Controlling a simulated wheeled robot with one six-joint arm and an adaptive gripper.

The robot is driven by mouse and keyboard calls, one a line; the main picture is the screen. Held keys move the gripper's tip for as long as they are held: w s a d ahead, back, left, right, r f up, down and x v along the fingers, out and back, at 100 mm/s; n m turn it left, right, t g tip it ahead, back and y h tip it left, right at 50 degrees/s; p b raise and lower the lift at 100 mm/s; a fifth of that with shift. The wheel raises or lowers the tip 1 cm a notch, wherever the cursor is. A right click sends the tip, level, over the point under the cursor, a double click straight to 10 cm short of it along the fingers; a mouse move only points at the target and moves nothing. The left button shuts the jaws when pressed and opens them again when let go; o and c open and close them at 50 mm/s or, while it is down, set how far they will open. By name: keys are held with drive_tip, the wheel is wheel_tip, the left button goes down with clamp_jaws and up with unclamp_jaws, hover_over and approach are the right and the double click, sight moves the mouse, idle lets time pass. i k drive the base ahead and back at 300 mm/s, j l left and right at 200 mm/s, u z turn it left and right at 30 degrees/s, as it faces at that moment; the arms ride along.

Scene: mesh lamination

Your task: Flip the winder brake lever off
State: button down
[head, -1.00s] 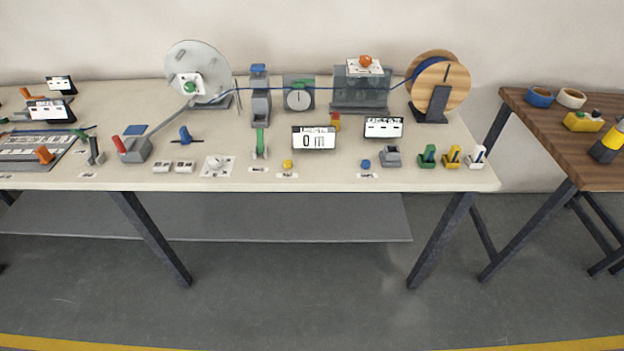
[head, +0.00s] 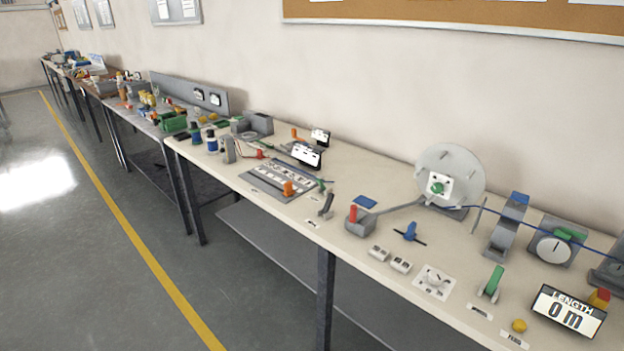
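My gripper is not in view. The winder's pale disc (head: 450,176) stands at the back of the bench, with a green knob (head: 438,188) on a white plate at its centre. Three upright levers show near the front: a red-topped one (head: 353,214) on a grey block, with a grey bar running from the block toward the disc; a green one (head: 493,281); and a dark grey one (head: 327,206). Labels in front of the levers are too small to read surely, so I cannot tell which lever is the winder brake. The green lever leans slightly right.
Other benches continue at far left. Open floor (head: 70,240) lies in front, with a yellow line.

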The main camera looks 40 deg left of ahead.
sight(329, 202)
drive_tip(key=i+j+u, duration=0.35)
drive_tip(key=i+j, duration=0.2)
drive_tip(key=i+j+u, duration=0.4)
drive_tip(key=i+j, duration=0.15)
drive_tip(key=k+l, duration=0.2)
drive_tip(key=k, duration=0.15)
drive_tip(key=k+l+u, duration=0.1)
drive_tip(key=k, duration=0.25)
drive_tip(key=k+l, duration=0.3)
drive_tip(key=k+u, duration=0.05)
